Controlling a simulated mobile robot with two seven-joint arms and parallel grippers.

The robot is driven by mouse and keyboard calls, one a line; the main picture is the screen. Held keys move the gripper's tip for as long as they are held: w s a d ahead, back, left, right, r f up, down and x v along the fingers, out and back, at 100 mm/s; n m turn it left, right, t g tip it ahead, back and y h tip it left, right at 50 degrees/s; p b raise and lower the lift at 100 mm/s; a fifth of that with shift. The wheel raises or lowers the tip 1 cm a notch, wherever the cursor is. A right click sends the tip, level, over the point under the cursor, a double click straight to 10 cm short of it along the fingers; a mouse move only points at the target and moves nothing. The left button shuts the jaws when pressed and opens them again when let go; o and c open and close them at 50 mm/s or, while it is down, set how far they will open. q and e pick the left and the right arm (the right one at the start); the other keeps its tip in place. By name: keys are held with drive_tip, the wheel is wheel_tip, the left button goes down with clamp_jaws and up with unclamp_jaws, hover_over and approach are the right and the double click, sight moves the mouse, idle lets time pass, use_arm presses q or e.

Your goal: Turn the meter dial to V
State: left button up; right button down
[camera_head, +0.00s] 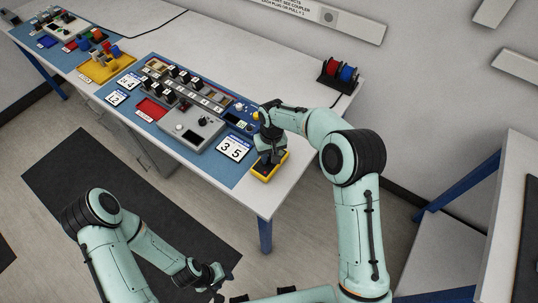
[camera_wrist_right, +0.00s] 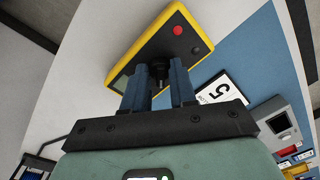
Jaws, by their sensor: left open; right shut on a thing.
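The yellow-edged meter (camera_head: 269,172) with a dark face lies near the right front corner of the table, mostly under my right gripper. It also shows in the right wrist view (camera_wrist_right: 182,44), with a red and a black socket on its face. My right gripper (camera_head: 268,158) points down at it. In the right wrist view its two blue fingers (camera_wrist_right: 160,82) are shut on the black dial (camera_wrist_right: 159,72). The dial's marks and pointer are hidden or too small to read. My left gripper (camera_head: 207,281) is open and empty, low in front of the table, away from the meter.
A card marked 3 5 (camera_head: 233,149) lies left of the meter on the blue mat (camera_head: 200,165). A grey box with knobs (camera_head: 196,128) and a row of switches stand further left. A rack with red and blue spools (camera_head: 340,74) stands at the back right. The table's front edge is close.

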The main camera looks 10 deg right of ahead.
use_arm(q)
drive_tip(key=shift+s+f, duration=0.1)
use_arm(e)
drive_tip(key=shift+m, duration=0.3)
drive_tip(key=m, duration=0.3)
drive_tip(key=shift+m+b, duration=0.3)
drive_tip(key=shift+b, duration=0.05)
use_arm(q)
drive_tip(key=shift+s+f, duration=0.5)
drive_tip(key=shift+f, duration=0.1)
use_arm(e)
drive_tip(key=shift+m, duration=2.2)
drive_tip(key=c, duration=0.9)
unclamp_jaws()
use_arm(q)
drive_tip(key=shift+w+r+p, duration=0.3)
drive_tip(key=shift+w+r, duration=0.25)
drive_tip(key=shift+r, duration=0.05)
use_arm(e)
wheel_tip(320, 180, up, 14)
drive_tip(key=shift+s+d+f, duration=0.25)
drive_tip(key=shift+s, duration=0.05)
use_arm(q)
drive_tip(key=shift+s, duration=0.1)
use_arm(e)
drive_tip(key=shift+f, duration=0.1)
